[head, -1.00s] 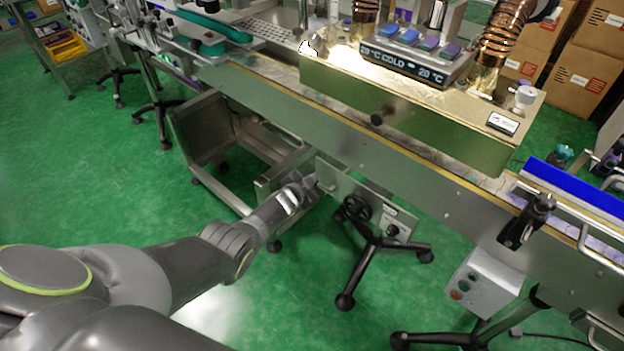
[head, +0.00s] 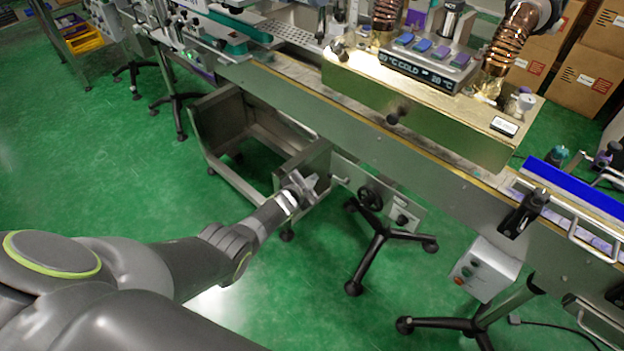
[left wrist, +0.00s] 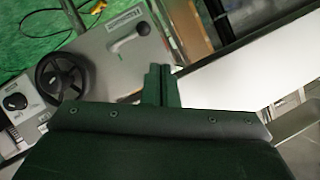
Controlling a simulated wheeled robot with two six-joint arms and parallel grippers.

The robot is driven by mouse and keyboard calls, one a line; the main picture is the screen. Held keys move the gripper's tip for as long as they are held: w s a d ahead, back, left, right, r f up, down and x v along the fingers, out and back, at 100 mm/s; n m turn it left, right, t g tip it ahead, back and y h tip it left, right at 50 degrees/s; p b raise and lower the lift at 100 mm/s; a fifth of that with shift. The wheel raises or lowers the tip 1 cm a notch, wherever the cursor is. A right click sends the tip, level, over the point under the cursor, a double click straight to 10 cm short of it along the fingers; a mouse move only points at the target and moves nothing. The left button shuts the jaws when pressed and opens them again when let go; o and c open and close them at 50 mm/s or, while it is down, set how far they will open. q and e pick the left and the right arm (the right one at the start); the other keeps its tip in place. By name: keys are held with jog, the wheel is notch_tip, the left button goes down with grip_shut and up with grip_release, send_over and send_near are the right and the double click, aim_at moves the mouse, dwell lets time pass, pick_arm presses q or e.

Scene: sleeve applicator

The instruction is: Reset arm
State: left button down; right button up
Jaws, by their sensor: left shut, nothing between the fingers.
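My left arm reaches in from the lower left of the head view. My left gripper (head: 308,186) is in front of the machine's frame, near the lever and handwheel panel. It is shut and empty. In the left wrist view its fingers (left wrist: 160,84) stand together. The panel (left wrist: 105,60) with a black handwheel (left wrist: 62,78), a knob and a grey lever (left wrist: 130,38) lies beyond them to the left. My right gripper is not in view.
The long conveyor (head: 350,118) crosses the head view, with the heating tunnel (head: 420,110) on it. A steel trough (head: 240,140) and a black-footed stand (head: 375,250) are close to the gripper. A control box (head: 486,268) hangs lower right. Green floor is clear at left.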

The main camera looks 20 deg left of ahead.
pick_arm(q)
jog(key=s+a+f+n+g+y, duration=0.1)
jog(key=s+a+f+n+g, duration=0.15)
jog(key=s+f, duration=0.95)
jog(key=s+a+f+n+g+y, duration=0.15)
jog(key=s+f+g, duration=0.25)
jog(key=s+f, duration=0.85)
jog(key=s+f+n+g, duration=0.2)
jog(key=s+g, duration=0.1)
jog(key=s, duration=1.5)
jog(key=s+f+n+g, duration=0.1)
jog(key=s+n+g, duration=0.1)
jog(key=s, duration=1.6)
jog(key=shift+s+d+f+n+g, duration=0.35)
jog(key=shift+d+g, duration=0.1)
jog(key=shift+g, duration=0.1)
